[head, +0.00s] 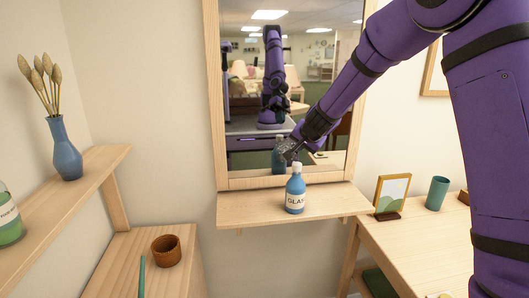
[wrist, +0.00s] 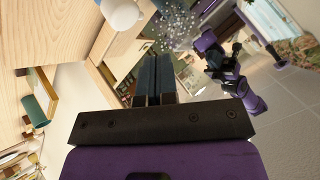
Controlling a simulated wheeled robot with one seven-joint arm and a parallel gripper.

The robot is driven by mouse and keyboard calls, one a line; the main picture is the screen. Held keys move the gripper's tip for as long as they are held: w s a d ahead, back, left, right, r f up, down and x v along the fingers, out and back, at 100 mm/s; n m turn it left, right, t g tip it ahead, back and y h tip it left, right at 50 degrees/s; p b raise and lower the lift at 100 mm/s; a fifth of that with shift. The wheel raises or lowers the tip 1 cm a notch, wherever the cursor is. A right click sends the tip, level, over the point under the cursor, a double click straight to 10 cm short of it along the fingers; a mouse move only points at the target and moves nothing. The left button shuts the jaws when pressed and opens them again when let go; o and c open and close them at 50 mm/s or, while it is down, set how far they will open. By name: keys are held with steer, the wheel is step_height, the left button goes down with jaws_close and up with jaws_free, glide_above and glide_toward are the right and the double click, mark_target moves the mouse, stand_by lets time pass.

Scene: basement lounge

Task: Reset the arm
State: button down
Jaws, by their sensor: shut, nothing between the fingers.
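My purple arm (head: 345,88) reaches in from the upper right of the head view, stretched out down and to the left. My gripper (head: 292,152) is at its end, in front of the lower part of the mirror and just above the bottle on the shelf. In the wrist view my gripper's two dark fingers (wrist: 153,75) lie together, with nothing between them. The blue bottle (head: 295,194) with a white cap stands upright on the small shelf, apart from my gripper as far as I can tell.
The wood-framed mirror (head: 250,110) reflects my arm; pale specks (wrist: 178,25) show on its glass. The narrow shelf (head: 250,208) juts out below. A picture frame (head: 391,193) and green cup (head: 437,193) stand right; a blue vase (head: 64,150) and brown pot (head: 166,251) left.

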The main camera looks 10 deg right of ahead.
steer(key=s+r+n+g+y, duration=0.1)
steer(key=s+r+n, duration=0.1)
steer(key=s+r, duration=0.7)
steer(key=s+r+n+g+y, duration=0.1)
steer(key=s+r+n, duration=0.3)
steer(key=s, duration=0.9)
steer(key=s+d+g+h, duration=0.1)
steer(key=s+d, duration=0.2)
steer(key=s, duration=0.9)
steer(key=s+d+n+g+h, duration=0.1)
steer(key=s+d+h, duration=0.1)
steer(key=s, duration=1.1)
steer(key=shift+d+f, duration=0.45)
steer(key=shift+d, duration=0.3)
